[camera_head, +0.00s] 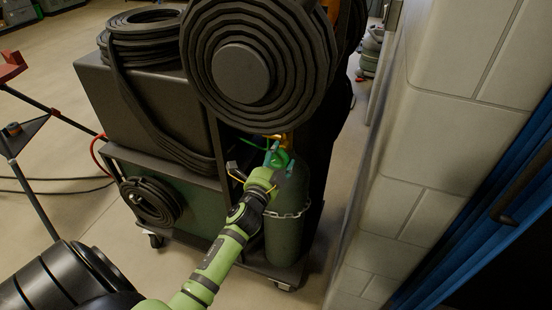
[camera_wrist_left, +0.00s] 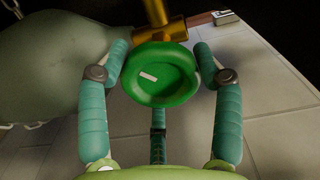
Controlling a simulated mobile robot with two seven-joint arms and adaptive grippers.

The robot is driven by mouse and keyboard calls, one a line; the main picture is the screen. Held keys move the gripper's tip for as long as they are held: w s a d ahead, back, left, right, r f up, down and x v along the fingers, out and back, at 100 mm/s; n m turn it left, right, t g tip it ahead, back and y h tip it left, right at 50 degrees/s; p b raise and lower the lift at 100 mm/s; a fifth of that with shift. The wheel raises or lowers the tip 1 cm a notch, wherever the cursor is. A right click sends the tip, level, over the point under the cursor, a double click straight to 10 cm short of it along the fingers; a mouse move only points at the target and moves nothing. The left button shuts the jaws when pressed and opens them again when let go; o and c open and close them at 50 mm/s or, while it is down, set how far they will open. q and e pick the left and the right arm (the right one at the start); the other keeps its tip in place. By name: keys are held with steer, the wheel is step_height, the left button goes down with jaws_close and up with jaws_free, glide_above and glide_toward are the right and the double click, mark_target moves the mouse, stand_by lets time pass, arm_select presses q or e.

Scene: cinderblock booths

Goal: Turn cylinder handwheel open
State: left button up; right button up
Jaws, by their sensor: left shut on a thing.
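The green handwheel (camera_head: 277,157) sits at the top of the dark green gas cylinder (camera_head: 288,225), which stands upright on the cart behind a chain. In the left wrist view the handwheel (camera_wrist_left: 160,76) is a round green dish with a small pale mark, next to a brass valve (camera_wrist_left: 163,40). My left gripper (camera_wrist_left: 161,62) has its teal fingers on both sides of the handwheel and is shut on it. In the head view my left gripper (camera_head: 270,170) reaches the valve from the front, partly hiding it. My right gripper is not in view.
The welding cart (camera_head: 165,175) carries a large hose reel (camera_head: 255,70) just above the valve, and coiled hoses. A cinderblock wall (camera_head: 425,150) stands close on the right. A tripod stand (camera_head: 30,150) is at the left. Some floor between cart and wall is free.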

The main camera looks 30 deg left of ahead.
arm_select(q)
steer(key=shift+d, duration=0.35)
steer(key=o, duration=1.1)
steer(key=shift+w, duration=0.1)
steer(key=shift+o, duration=0.2)
steer(key=shift+d+r, duration=0.1)
steer(key=shift+s, duration=0.2)
steer(key=v, duration=1.1)
steer(key=shift+s, duration=0.3)
